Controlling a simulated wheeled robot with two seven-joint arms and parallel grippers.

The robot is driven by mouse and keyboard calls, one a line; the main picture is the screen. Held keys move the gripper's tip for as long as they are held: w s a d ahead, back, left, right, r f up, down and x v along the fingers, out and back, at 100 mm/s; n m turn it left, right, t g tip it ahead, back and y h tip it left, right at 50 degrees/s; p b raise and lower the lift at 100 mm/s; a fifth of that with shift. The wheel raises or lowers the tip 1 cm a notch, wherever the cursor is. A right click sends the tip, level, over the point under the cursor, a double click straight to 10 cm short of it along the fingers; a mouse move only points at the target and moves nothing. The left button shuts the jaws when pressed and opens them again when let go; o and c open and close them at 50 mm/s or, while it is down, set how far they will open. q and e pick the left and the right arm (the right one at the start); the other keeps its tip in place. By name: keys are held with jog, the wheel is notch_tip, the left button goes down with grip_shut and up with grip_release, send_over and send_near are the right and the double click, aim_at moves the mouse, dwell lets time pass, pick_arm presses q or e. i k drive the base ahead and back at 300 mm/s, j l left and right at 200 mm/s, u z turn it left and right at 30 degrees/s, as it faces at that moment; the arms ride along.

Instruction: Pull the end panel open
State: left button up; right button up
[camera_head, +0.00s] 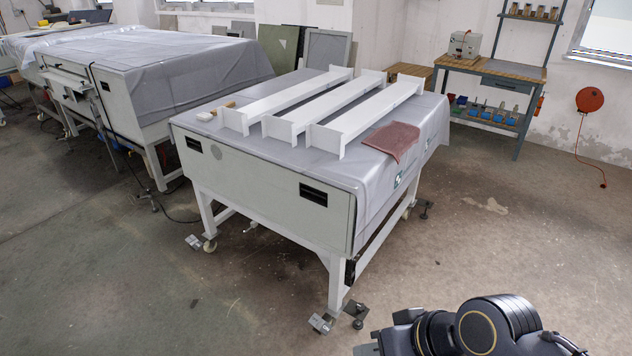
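The end panel (250,185) is the pale grey front face of the covered machine in the middle. It has one dark recessed handle (194,144) near its left end and another dark handle (313,194) near its right end. The panel looks closed, flush with the machine body. My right arm comes in at the bottom right, with dark rounded links. My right gripper (368,348) shows only as a small part at the bottom edge, apart from the panel and well below it. Its fingers are cut off. My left gripper is out of view.
Three white beams (295,95) and a reddish cloth (393,140) lie on the machine's grey cover. The machine's white legs have feet and casters (322,323) sticking out at floor level. A second covered machine (150,85) stands left.

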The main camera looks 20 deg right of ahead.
aim_at(317, 208)
jog(key=z, duration=0.3)
jog(key=i+j, duration=0.3)
jog(key=i, duration=0.2)
jog(key=i+j, duration=0.35)
jog(key=i, duration=0.15)
jog(key=i+j+u, duration=0.1)
jog(key=i+j, duration=0.2)
jog(key=i, duration=0.2)
jog(key=i+j, duration=0.3)
jog(key=i, duration=0.25)
jog(key=i+j, duration=0.25)
jog(key=i, duration=0.25)
jog(key=i+j, duration=0.3)
jog(key=i, duration=0.2)
jog(key=i+l+u, duration=0.1)
jog(key=i, duration=0.35)
jog(key=l, duration=0.1)
